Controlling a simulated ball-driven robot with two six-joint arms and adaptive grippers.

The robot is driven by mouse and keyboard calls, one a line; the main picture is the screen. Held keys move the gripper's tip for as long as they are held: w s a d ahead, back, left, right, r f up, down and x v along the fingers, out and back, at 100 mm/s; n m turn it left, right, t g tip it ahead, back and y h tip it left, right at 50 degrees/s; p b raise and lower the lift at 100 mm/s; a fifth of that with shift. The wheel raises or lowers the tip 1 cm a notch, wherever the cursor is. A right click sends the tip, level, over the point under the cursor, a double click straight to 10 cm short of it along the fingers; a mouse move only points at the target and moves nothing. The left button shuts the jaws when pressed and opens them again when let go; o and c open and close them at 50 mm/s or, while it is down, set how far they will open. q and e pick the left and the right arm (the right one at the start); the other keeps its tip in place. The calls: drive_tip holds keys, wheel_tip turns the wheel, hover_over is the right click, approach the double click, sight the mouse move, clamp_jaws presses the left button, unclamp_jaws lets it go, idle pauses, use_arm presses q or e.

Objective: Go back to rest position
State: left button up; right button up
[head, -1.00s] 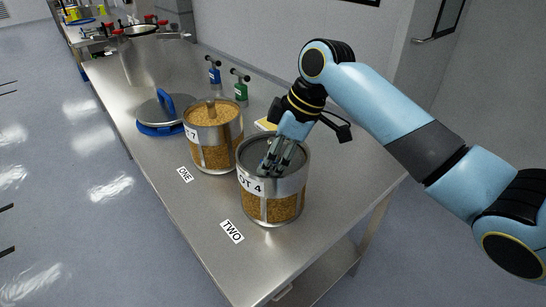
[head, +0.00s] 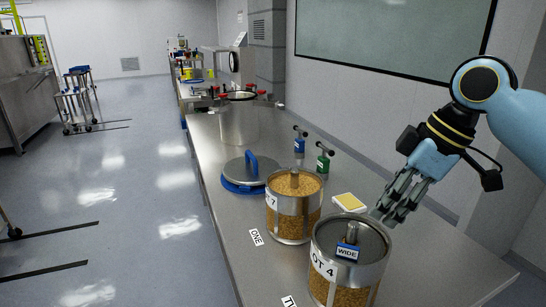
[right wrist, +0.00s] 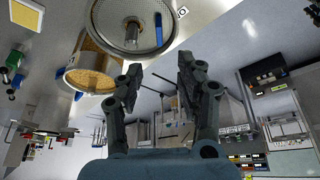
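My right gripper (head: 396,205) is above and to the right of the LOT 4 pot (head: 322,262), apart from it. In the right wrist view my right gripper (right wrist: 160,68) has its two fingers spread with nothing between them. The pot holds brown grain under a grey disc (head: 370,240) with an upright metal handle and a blue WIDE tag (head: 347,252). The same disc shows at the top of the right wrist view (right wrist: 115,25). A second grain pot (head: 284,225), marked 7, stands behind it to the left. My left gripper is out of view.
A steel table (head: 232,196) carries a blue-rimmed lid (head: 243,184), a large steel vessel (head: 239,125), blue (head: 299,147) and green (head: 322,165) handled tools and a yellow-and-white pad (head: 349,202). A wall is behind the right arm. Open floor (head: 130,190) lies left.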

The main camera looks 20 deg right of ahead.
drive_tip(key=s+a+f+m+h, duration=0.1)
drive_tip(key=s+f+m, duration=0.2)
drive_tip(key=s, duration=0.3)
drive_tip(key=s+a+f+m+t+h, duration=0.1)
drive_tip(key=s+a+f+m+h, duration=0.15)
drive_tip(key=s, duration=0.45)
drive_tip(key=s+a+f+m+h, duration=0.1)
drive_tip(key=s+f+m, duration=0.25)
drive_tip(key=s, duration=0.25)
drive_tip(key=s+d+f+g+b, duration=0.15)
drive_tip(key=f+b, duration=0.25)
drive_tip(key=f, duration=1.4)
drive_tip(key=s+d+f+b, duration=0.2)
drive_tip(key=f+b, duration=0.2)
drive_tip(key=f, duration=1.5)
drive_tip(key=s+f+g+b, duration=0.1)
drive_tip(key=s+f+b, duration=0.4)
drive_tip(key=s+f, duration=1.2)
wheel_tip(320, 180, down, 2)
drive_tip(key=shift+s+d+f+b, duration=0.15)
drive_tip(key=shift+d+f+b, duration=0.1)
drive_tip(key=shift+b, duration=0.15)
